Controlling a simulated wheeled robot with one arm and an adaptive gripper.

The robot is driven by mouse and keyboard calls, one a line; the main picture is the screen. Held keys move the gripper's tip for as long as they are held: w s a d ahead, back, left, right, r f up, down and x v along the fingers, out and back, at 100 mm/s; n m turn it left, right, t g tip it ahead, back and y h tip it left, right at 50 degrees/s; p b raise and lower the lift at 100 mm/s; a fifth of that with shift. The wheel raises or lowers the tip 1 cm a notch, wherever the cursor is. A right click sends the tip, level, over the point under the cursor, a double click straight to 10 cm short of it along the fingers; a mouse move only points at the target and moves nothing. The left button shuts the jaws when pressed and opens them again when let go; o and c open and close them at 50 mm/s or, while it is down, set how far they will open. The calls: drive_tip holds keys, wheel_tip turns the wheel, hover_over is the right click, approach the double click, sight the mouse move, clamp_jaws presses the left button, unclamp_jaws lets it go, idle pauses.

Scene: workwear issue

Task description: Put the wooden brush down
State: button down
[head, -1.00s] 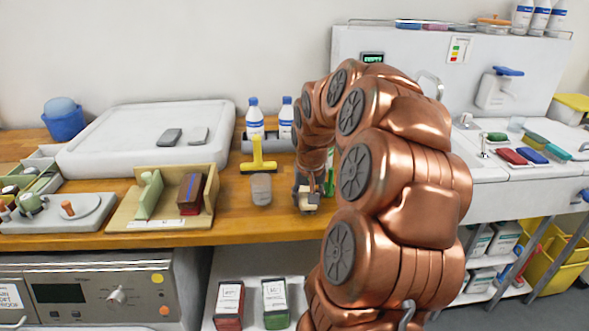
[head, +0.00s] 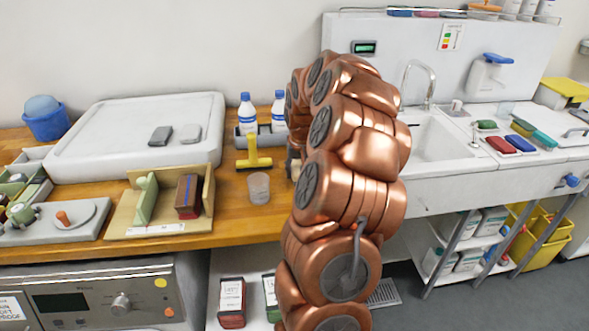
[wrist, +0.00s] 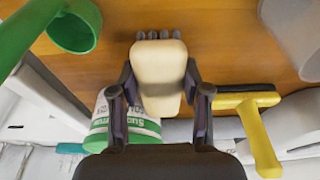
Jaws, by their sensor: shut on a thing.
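The wooden brush (wrist: 160,68) is a pale cream block with dark bristle tufts at its far end, seen in the wrist view. My gripper (wrist: 158,92) is shut on it, one dark finger on each side. The wooden counter (wrist: 215,45) lies behind the brush; I cannot tell whether the bristles touch it. In the head view my copper arm hides the brush and most of the gripper, and the counter (head: 235,228) shows to the left.
A green-and-white tub (wrist: 100,125) and a green ring-ended item (wrist: 72,28) are left of the brush in the wrist view. A wooden holder (head: 125,215) stands farther left.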

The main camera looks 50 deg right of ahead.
drive_tip(key=shift+x, duration=0.8)
drive_tip(key=shift+s+a, duration=0.15)
drive_tip(key=shift+s, duration=0.1)
drive_tip(key=shift+f, duration=0.15)
drive_tip(key=c, duration=0.5)
unclamp_jaws()
drive_tip(key=shift+c, duration=0.2)
drive_tip(key=b+v, duration=0.2)
drive_tip(key=v, duration=1)
drive_tip(key=shift+a+b, duration=0.1)
drive_tip(key=shift+b, duration=0.2)
